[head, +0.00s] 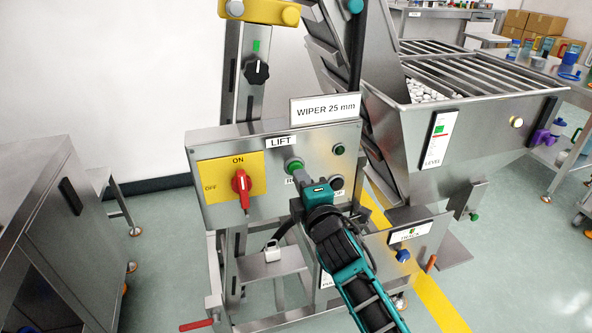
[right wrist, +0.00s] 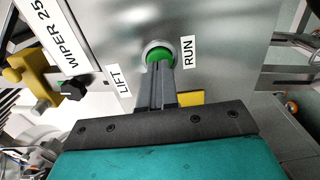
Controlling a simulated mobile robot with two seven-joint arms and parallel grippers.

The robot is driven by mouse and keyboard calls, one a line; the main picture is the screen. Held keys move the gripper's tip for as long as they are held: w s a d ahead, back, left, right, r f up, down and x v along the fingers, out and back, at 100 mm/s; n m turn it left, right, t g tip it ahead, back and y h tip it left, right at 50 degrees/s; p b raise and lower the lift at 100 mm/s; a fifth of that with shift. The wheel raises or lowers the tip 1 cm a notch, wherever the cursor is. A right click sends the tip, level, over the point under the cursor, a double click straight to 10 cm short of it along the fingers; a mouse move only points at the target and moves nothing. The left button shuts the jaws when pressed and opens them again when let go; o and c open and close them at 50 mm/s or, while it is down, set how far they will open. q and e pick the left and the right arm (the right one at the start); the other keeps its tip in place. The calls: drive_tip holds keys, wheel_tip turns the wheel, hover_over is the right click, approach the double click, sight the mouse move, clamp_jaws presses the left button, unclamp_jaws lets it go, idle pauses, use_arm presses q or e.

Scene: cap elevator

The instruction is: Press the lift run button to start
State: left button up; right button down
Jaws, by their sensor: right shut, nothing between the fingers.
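The green run button (head: 294,165) is on the steel lift control panel (head: 221,217), below the LIFT label (head: 281,141). In the right wrist view the green button (right wrist: 159,54) sits in a pale ring beside the RUN label (right wrist: 188,52). My right gripper (head: 300,177) is shut and empty, pointing at the panel. In the right wrist view its fingertips (right wrist: 160,70) overlap the button's near edge; I cannot tell whether they touch it. The gripper hides part of the RUN label in the head view. My left gripper is not in view.
A red rotary switch (head: 241,183) on a yellow plate points to ON. A dark button (head: 337,183) sits right of my gripper, with a small dark-ringed lamp (head: 338,149) above. A steel hopper (head: 420,140) stands right. A steel cabinet (head: 40,210) stands left.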

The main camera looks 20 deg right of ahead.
drive_tip(key=shift+w, duration=0.85)
idle(0.7)
use_arm(q)
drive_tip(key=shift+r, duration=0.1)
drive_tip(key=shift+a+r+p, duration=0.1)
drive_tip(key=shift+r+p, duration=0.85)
drive_tip(key=shift+p, duration=0.1)
use_arm(e)
drive_tip(key=s, duration=0.5)
drive_tip(key=shift+s+d, duration=0.1)
drive_tip(key=shift+s, duration=0.15)
drive_tip(key=shift+s, duration=0.1)
